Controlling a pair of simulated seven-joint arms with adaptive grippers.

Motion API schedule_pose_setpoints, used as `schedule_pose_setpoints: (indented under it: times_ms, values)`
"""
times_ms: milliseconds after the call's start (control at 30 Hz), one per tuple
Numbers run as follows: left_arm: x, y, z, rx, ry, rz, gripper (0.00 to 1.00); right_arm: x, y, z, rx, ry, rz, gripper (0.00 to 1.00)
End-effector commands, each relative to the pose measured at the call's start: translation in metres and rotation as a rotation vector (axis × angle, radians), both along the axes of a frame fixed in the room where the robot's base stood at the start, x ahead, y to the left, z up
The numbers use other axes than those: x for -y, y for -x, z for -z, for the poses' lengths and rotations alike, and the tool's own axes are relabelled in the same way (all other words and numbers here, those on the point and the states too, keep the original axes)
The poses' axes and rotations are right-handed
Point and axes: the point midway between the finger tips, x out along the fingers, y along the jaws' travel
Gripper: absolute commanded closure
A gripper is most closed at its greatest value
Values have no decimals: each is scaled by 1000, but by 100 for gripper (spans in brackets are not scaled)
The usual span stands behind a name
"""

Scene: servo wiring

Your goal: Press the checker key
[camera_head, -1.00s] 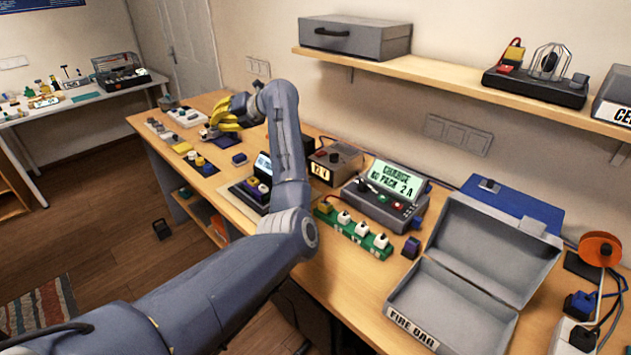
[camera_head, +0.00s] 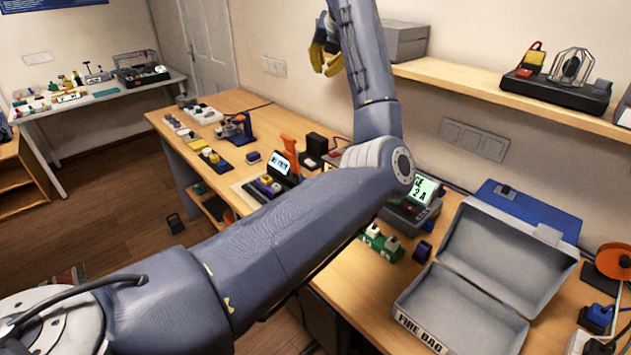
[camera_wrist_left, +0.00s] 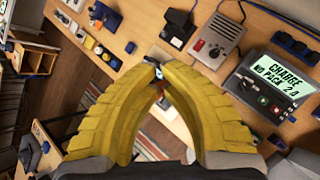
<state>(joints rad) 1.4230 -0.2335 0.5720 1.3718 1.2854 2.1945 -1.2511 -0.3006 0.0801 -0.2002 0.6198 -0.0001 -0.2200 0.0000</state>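A small device with a lit screen (camera_head: 282,165) stands on the bench beside a yellow and purple block (camera_head: 269,184); it may be the checker, but I cannot make out its key. A charger with a green-white screen (camera_wrist_left: 281,75) reads CHARGE, NO PACK; in the head view my left arm partly covers this charger (camera_head: 425,190). My left gripper (camera_head: 325,65) has yellow fingers and is raised high above the bench, apart from everything. In the left wrist view its fingertips (camera_wrist_left: 158,70) nearly meet, with nothing clearly held. They hide part of the bench below. My right gripper is not in view.
An open grey box labelled FIRE BAG (camera_head: 470,285) stands at the bench's right. A wall shelf (camera_head: 480,97) is near the raised left arm. An orange upright piece (camera_head: 289,148) stands behind the screen device. A grey box with a knob (camera_wrist_left: 215,42) sits beside the charger.

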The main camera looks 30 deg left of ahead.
Motion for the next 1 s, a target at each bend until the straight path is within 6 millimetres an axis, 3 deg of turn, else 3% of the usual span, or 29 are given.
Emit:
schedule_pose_setpoints:
  times_ms: [267, 500, 700, 1000]
  values:
    - [-7, -1, 72, 13, 178, -252, 100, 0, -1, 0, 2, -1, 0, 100]
    - [-12, 7, 155, 29, 350, -599, 100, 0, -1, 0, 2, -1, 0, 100]
    - [-12, 18, 214, 41, 444, -875, 100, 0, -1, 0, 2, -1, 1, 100]
    - [-12, 32, 265, 55, 498, -1132, 100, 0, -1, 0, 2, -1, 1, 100]
